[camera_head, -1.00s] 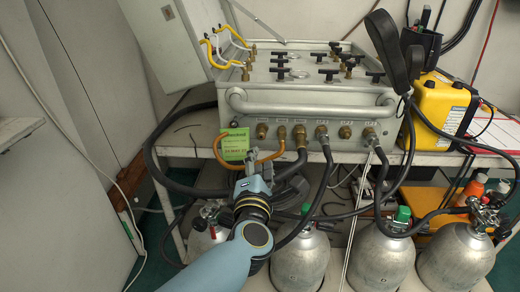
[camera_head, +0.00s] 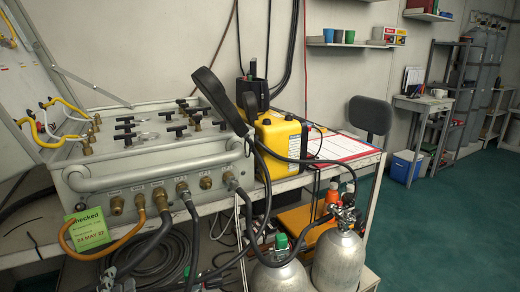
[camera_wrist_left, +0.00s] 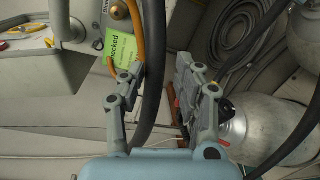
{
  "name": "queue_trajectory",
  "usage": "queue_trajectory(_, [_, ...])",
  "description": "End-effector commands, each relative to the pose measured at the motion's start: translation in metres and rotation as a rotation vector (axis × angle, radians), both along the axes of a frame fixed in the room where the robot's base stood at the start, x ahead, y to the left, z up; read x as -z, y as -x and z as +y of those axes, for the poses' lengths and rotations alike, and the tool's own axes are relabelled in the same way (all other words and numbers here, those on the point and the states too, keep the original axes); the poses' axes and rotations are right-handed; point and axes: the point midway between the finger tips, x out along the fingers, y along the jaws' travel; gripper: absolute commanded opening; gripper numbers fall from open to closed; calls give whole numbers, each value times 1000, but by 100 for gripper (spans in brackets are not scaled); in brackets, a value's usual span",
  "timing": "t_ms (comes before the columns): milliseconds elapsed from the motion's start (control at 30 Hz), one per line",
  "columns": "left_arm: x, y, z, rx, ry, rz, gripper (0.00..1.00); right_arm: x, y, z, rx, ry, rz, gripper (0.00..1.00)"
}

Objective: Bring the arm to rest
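My left gripper (camera_wrist_left: 158,76) is open in the left wrist view, its two fingers apart. A black hose (camera_wrist_left: 153,50) shows between and beyond the fingers; whether they touch it I cannot tell. Only a grey bit of my left gripper (camera_head: 118,284) shows at the bottom edge of the head view, below the panel's hose fittings. The diver air panel (camera_head: 150,165) is a silver case with black valve handles, standing on the bench at left. A green tag (camera_head: 86,230) hangs at its front and also shows in the left wrist view (camera_wrist_left: 122,48). My right gripper is out of view.
A yellow case (camera_head: 278,145) stands right of the panel. Silver cylinders (camera_head: 338,260) with hoses stand below the bench's front edge. Further right are a chair (camera_head: 370,116), a blue cooler (camera_head: 405,168) and open green floor (camera_head: 440,235).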

Motion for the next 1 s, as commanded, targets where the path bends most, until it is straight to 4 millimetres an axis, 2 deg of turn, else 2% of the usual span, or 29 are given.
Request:
queue_trajectory(33, [43,13,-2,56,-73,98,33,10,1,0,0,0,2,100])
queue_trajectory(67, [66,21,-4,102,-130,162,33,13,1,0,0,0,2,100])
queue_trajectory(100, [97,34,-8,168,-208,254,33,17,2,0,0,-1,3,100])
queue_trajectory(167, [143,56,-13,276,-324,391,33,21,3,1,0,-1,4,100])
queue_trajectory(200, [171,73,-15,350,-400,482,33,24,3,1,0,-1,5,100])
queue_trajectory(267, [213,102,-18,465,-507,614,33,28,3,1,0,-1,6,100])
queue_trajectory(300, [239,123,-19,544,-577,699,33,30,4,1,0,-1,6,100])
queue_trajectory(367, [275,158,-18,669,-676,823,33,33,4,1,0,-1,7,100])
queue_trajectory(400, [297,183,-17,755,-740,903,33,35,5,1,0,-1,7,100])
queue_trajectory(467, [327,224,-13,891,-833,1020,33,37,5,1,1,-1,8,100])
queue_trajectory(500, [345,252,-11,985,-890,1093,33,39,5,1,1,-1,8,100])
queue_trajectory(600, [376,317,-1,1217,-1016,1247,33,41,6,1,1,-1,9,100])
queue_trajectory(700, [393,371,6,1431,-1117,1354,33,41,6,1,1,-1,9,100])
queue_trajectory(800, [400,408,9,1608,-1193,1415,33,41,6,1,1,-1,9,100])
queue_trajectory(867, [402,420,11,1690,-1235,1431,33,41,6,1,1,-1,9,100])
queue_trajectory(1000, [402,423,11,1745,-1275,1429,33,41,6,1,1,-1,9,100])
